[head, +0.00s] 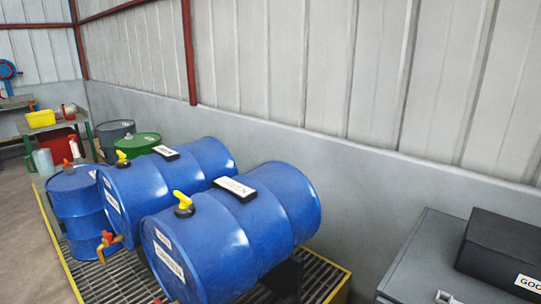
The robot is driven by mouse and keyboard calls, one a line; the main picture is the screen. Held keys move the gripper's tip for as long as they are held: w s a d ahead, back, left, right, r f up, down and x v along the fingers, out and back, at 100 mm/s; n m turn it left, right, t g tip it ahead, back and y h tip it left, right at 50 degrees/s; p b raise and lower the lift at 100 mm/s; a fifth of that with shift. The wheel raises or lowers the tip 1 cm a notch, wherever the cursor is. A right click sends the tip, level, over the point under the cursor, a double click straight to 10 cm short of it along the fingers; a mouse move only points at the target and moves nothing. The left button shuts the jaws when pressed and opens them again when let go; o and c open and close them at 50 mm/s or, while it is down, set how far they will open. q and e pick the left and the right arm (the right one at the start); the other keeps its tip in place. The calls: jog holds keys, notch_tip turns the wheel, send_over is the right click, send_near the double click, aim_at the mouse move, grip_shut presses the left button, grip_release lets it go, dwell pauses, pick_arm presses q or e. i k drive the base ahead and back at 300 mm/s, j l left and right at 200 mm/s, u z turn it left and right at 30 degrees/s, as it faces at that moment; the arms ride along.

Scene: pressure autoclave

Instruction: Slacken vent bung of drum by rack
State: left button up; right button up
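Two blue drums lie on their sides over a grated floor stand. The nearer drum (235,242) has a yellow-handled vent bung (183,203) on a black base on its upper side. The farther lying drum (145,190) has a similar yellow bung (122,157). A smaller blue drum (75,203) stands upright at the left, with a red-orange fitting (67,163) on top. I cannot tell which drum the task's rack stands by. Neither of my grippers is in view.
The grated stand (116,275) has a yellow edge. An orange tap (107,243) sticks out by the drums. Grey (113,131) and green (138,145) drums stand behind. A yellow container (41,118) sits on a bench. A grey cabinet (425,255) bears a black box (505,245) at right.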

aim_at(185, 201)
jog(key=i+j, duration=0.1)
jog(key=j, duration=0.5)
jog(key=i+j, duration=0.1)
jog(key=j, duration=0.5)
jog(key=i+j, duration=0.1)
jog(key=j, duration=0.5)
jog(key=i+j, duration=0.1)
jog(key=j, duration=0.5)
jog(key=j+z, duration=1.15)
jog(key=k, duration=0.05)
